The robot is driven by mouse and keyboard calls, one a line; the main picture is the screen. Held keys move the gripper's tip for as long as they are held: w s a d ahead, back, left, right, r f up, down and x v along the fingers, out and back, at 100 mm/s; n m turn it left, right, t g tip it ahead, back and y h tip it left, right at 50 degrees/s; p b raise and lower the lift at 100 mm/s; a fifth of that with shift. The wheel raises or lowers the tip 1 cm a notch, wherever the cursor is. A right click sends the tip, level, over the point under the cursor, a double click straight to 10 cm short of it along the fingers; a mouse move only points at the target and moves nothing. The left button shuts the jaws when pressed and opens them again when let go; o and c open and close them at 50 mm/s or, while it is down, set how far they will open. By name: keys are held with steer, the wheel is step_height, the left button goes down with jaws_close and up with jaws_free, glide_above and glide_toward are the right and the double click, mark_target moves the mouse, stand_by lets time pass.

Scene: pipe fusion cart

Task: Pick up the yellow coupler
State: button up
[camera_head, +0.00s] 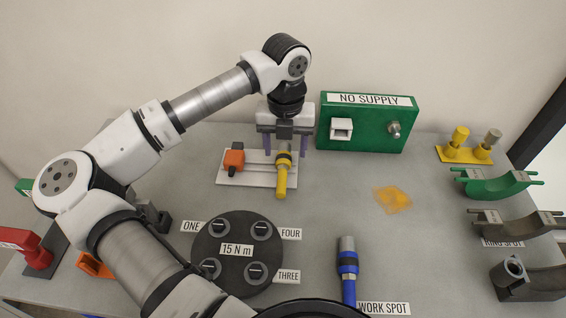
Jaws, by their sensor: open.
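My gripper (285,147) is at the back centre, pointing down, with its two purple fingers spread apart. A short yellow cylinder (460,136) stands on a yellow stand (453,155) at the back right, well away from my gripper, beside a grey-topped one (491,138). I cannot tell which yellow piece is the coupler.
A white plate (230,180) carries an orange block (234,160). The green NO SUPPLY box (368,125) stands right of my gripper. A dark round plate (237,282) with several nuts and a blue pipe (348,285) lie in front. Green (495,188) and grey cradles line the right.

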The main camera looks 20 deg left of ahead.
mark_target(283, 161)
steer(key=shift+w+a+f+p, duration=0.15)
steer(key=shift+f+p, duration=0.45)
steer(key=shift+f, duration=0.8)
steer(key=shift+w+a+f+p, duration=0.15)
steer(key=shift+f+p, duration=0.45)
steer(key=shift+f, duration=0.8)
steer(key=c, duration=1.2)
